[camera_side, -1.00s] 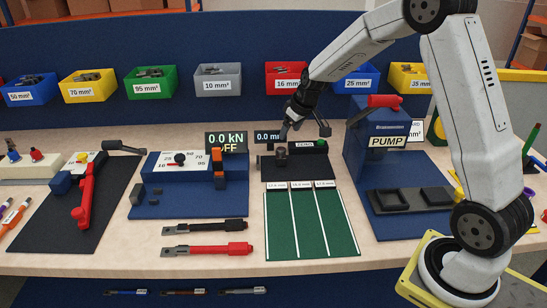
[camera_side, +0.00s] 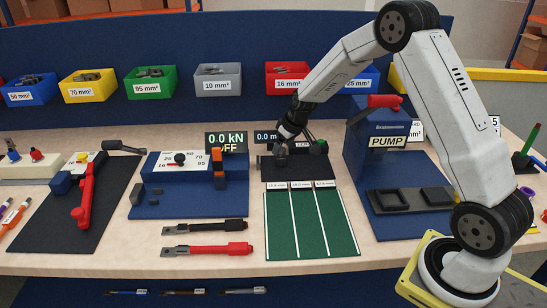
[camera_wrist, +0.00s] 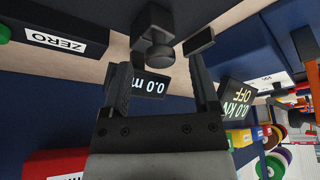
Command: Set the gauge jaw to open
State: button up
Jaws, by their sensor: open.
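The gauge (camera_side: 290,172) is a dark block behind the green lane mat, with a small display (camera_side: 266,136) reading 0.0 m, its end hidden. In the wrist view its dark jaw block and round knob (camera_wrist: 161,54) sit between my gripper's two fingers (camera_wrist: 160,60). The display also shows there (camera_wrist: 150,84). My gripper (camera_side: 282,148) is open, low over the left part of the gauge. Its fingers stand on either side of the knob with visible gaps. The side view hides most of the knob behind the gripper, so contact cannot be told there.
A ZERO label (camera_wrist: 56,40) and green button (camera_side: 321,147) lie at the gauge's right in the side view. The blue pump (camera_side: 375,145) with red handle stands right. The blue crimp station (camera_side: 180,180) and force display (camera_side: 226,142) stand left. The green mat (camera_side: 310,225) is clear.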

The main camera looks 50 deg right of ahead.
jog(key=shift+w+f, duration=0.2)
jog(key=shift+f, duration=0.25)
jog(key=shift+c, duration=0.2)
grip_shut()
dwell(1.1)
